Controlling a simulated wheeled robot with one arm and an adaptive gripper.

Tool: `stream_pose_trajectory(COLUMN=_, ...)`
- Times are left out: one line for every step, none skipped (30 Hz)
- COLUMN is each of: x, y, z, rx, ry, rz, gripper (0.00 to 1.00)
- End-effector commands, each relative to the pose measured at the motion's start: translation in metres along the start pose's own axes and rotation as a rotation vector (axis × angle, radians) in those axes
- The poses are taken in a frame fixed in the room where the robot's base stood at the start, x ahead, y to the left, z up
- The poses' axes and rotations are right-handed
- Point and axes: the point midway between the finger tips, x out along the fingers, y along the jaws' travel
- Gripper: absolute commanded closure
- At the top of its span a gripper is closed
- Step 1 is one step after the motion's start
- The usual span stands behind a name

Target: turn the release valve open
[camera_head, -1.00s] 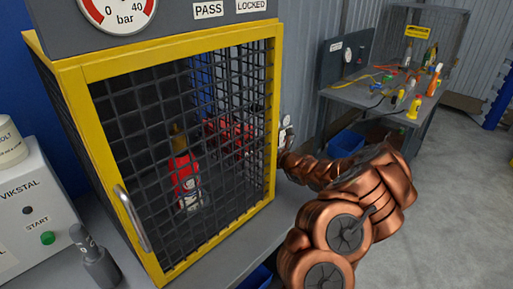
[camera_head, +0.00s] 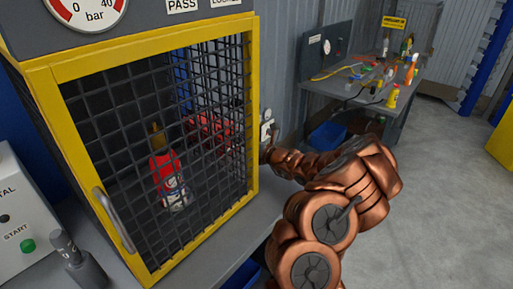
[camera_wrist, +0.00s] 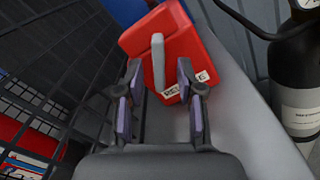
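In the wrist view, a red box (camera_wrist: 172,32) with a grey lever (camera_wrist: 158,62) on its front face is straight ahead. It looks like the release valve; a white label on it is partly covered by a finger. My gripper (camera_wrist: 159,76) is open, its two fingers on either side of the lever with gaps visible on both sides. I cannot tell how deep the lever sits between the fingertips. In the head view, my copper-coloured arm reaches to the right side of the yellow-framed cage (camera_head: 253,110), and the gripper is mostly hidden there.
The mesh cage holds a red extinguisher (camera_head: 168,178). A dark cylinder with a white label (camera_wrist: 298,100) stands right of the red box. At left are a white START box (camera_head: 22,215) and a dark post (camera_head: 78,262). A cluttered bench (camera_head: 345,92) stands behind; floor at right is clear.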

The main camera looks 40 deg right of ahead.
Motion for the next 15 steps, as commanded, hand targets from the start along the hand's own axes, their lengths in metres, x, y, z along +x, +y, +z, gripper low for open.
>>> stream_pose_trajectory(x=-0.007, y=0.0, z=0.001, rx=0.002, ry=-0.002, rz=-0.001, gripper=0.62)
stream_pose_trajectory(x=-0.011, y=0.0, z=0.001, rx=0.002, ry=-0.003, rz=-0.001, gripper=0.62)
stream_pose_trajectory(x=-0.016, y=0.0, z=0.001, rx=0.002, ry=-0.003, rz=0.0, gripper=0.62)
stream_pose_trajectory(x=-0.02, y=0.001, z=0.001, rx=0.002, ry=-0.003, rz=0.001, gripper=0.62)
stream_pose_trajectory(x=-0.024, y=0.0, z=0.001, rx=0.002, ry=-0.003, rz=-0.001, gripper=0.62)
stream_pose_trajectory(x=-0.029, y=0.0, z=0.001, rx=0.001, ry=-0.003, rz=-0.001, gripper=0.62)
stream_pose_trajectory(x=-0.033, y=-0.001, z=0.001, rx=0.0, ry=-0.003, rz=-0.001, gripper=0.62)
stream_pose_trajectory(x=-0.037, y=-0.001, z=0.002, rx=0.0, ry=-0.003, rz=-0.002, gripper=0.62)
stream_pose_trajectory(x=-0.041, y=-0.001, z=0.002, rx=-0.001, ry=-0.003, rz=-0.002, gripper=0.62)
stream_pose_trajectory(x=-0.045, y=-0.001, z=0.002, rx=-0.002, ry=-0.004, rz=-0.002, gripper=0.62)
stream_pose_trajectory(x=-0.049, y=-0.001, z=0.002, rx=-0.001, ry=-0.004, rz=-0.002, gripper=0.62)
stream_pose_trajectory(x=-0.054, y=-0.001, z=0.002, rx=-0.002, ry=-0.003, rz=-0.002, gripper=0.62)
stream_pose_trajectory(x=-0.057, y=-0.001, z=0.002, rx=-0.001, ry=-0.003, rz=-0.001, gripper=0.62)
stream_pose_trajectory(x=-0.061, y=0.0, z=0.002, rx=0.0, ry=-0.003, rz=-0.001, gripper=0.62)
stream_pose_trajectory(x=-0.066, y=0.0, z=0.002, rx=0.0, ry=-0.003, rz=-0.001, gripper=0.62)
